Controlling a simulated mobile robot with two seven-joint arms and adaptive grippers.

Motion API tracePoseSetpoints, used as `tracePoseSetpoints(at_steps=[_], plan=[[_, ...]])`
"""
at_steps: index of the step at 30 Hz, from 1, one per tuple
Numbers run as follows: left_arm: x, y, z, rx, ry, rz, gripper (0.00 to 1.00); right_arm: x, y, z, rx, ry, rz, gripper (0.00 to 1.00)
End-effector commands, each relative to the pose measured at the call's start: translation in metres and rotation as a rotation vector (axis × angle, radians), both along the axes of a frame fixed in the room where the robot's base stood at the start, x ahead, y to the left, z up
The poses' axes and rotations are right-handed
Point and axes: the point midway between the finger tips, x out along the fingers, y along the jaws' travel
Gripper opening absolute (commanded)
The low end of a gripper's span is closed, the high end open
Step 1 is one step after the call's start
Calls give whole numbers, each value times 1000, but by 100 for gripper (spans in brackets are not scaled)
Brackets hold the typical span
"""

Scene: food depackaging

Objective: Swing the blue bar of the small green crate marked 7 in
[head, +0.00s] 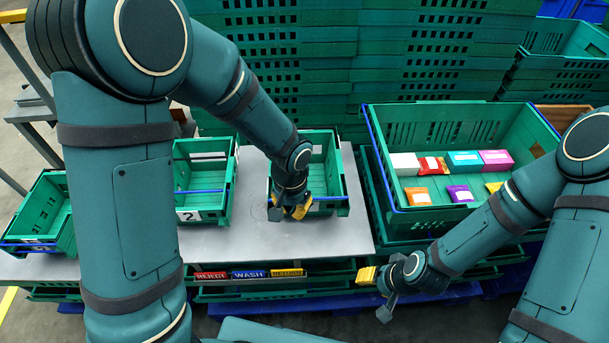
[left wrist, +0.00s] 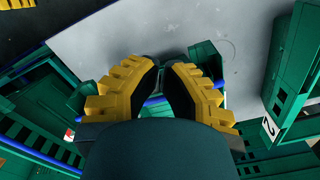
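A small green crate (head: 335,170) stands at the right end of the grey table. Its blue bar (head: 330,198) runs across its near side. I cannot read a 7 on it; my left gripper and arm hide part of its front. My left gripper (head: 290,211) points down at the near left corner of this crate, close to the bar. In the left wrist view, its yellow fingers (left wrist: 165,66) lean toward each other with a narrow gap between them. Blue shows in and beside the gap; contact is unclear. My right gripper (head: 376,290) is away from the crates, low at the right.
A small crate marked 2 (head: 203,214) stands left of my left gripper, and another small crate (head: 42,240) at the far left. A large crate (head: 440,222) with several packages is at right. REJECT (head: 211,275) and WASH (head: 248,274) labels sit below the table edge.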

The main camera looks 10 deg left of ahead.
Motion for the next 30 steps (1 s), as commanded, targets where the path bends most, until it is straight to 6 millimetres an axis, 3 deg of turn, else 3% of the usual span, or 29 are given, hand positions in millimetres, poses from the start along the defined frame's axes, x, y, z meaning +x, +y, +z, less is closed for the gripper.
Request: tracePoseSetpoints(at_steps=[30], plan=[[10, 3, 3, 0, 0, 0, 0, 0, 0, 4, 0, 0, 0, 47]])
